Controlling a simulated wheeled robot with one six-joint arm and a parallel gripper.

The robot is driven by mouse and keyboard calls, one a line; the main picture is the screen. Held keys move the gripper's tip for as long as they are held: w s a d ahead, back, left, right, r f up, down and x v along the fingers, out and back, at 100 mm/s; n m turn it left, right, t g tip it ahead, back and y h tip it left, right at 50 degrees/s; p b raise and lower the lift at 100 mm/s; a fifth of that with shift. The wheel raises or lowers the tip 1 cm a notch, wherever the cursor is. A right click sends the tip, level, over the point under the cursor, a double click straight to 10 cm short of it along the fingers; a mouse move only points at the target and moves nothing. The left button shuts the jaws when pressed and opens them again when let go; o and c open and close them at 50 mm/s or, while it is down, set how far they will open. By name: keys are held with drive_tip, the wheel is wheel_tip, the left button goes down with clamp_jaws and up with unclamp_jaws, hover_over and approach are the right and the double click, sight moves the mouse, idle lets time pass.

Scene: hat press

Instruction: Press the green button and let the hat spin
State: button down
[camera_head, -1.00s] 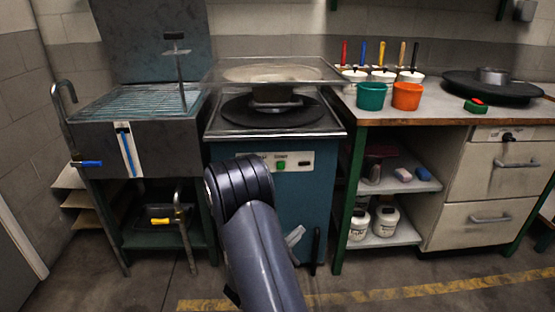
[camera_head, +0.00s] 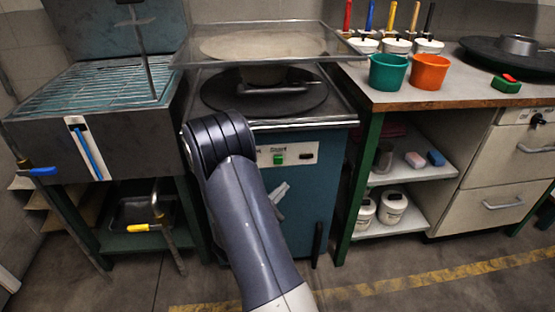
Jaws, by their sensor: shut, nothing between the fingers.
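The green button (camera_head: 278,159) sits on a white panel (camera_head: 303,154) on the front of the blue-teal machine (camera_head: 300,200). A black round disc (camera_head: 300,103) lies on the machine's top, with a dark handled part above it. A clear tray-like cover with a pale round shape (camera_head: 265,43) is over the disc. I cannot tell which part is the hat. My arm rises from the bottom and covers the machine's left front, just left of the button. My gripper is not visible, hidden behind the arm's bend.
A dark sink unit (camera_head: 110,135) with a blue grate stands at left. At right, a workbench (camera_head: 440,96) holds a green cup (camera_head: 388,72), an orange cup (camera_head: 430,71), a green block with a red top (camera_head: 507,83) and a black disc (camera_head: 480,55). Floor shows in front.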

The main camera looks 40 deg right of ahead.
sight(278, 160)
drive_tip(key=shift+w+d+p, duration=0.1)
drive_tip(key=shift+w+d, duration=0.65)
drive_tip(key=shift+w, duration=0.5)
drive_tip(key=shift+w+d+p, duration=0.1)
drive_tip(key=shift+w+d, duration=0.7)
drive_tip(key=shift+w, duration=0.45)
drive_tip(key=shift+w+d+p, duration=0.1)
drive_tip(key=shift+w+d, duration=0.65)
drive_tip(key=shift+w, duration=0.5)
drive_tip(key=shift+w+d, duration=0.1)
drive_tip(key=shift+w+d+b, duration=0.15)
drive_tip(key=shift+w+b, duration=0.1)
drive_tip(key=shift+b, duration=0.1)
